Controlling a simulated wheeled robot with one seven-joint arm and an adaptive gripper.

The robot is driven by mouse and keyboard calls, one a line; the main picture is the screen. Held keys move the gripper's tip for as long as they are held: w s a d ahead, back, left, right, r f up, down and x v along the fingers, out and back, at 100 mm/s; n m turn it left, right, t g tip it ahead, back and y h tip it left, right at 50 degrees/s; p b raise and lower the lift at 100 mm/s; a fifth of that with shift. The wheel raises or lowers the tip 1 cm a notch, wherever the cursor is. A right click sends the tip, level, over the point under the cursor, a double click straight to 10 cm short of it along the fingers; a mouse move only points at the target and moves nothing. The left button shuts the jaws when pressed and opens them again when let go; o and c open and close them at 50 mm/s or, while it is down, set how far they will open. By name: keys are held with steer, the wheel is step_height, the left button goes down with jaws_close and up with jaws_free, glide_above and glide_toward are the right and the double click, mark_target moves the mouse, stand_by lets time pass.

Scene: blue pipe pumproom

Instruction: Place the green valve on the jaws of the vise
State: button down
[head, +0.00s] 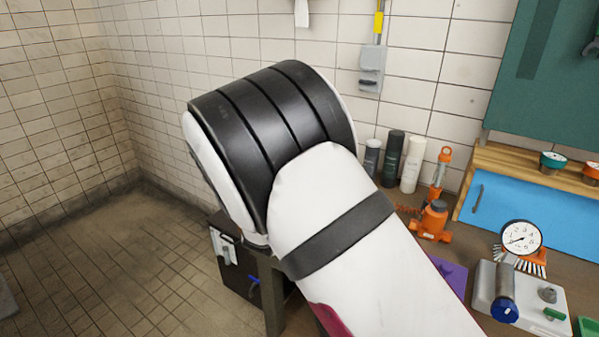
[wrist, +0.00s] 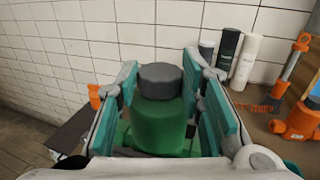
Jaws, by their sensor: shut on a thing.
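My gripper (wrist: 165,88) shows in the wrist view, its teal-padded fingers on either side of a green, rounded body with a grey cap, the green valve (wrist: 158,128). The fingers are shut on it and it stands upright between them. The valve's lower end is hidden by the gripper. In the head view my own arm covers the middle, and neither the gripper nor the held valve shows there. I cannot make out the vise or its jaws in either view.
On the bench at right stand several bottles (head: 389,157), an orange jack (head: 432,217), a pressure gauge (head: 521,237) and a pale tray (head: 540,311) with small parts. A blue panel (head: 530,205) is behind them. A tiled wall backs the bench. The floor at left is clear.

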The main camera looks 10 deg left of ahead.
steer(key=shift+f, duration=0.1)
steer(key=c, duration=1)
jaws_free()
steer(key=shift+f, duration=0.1)
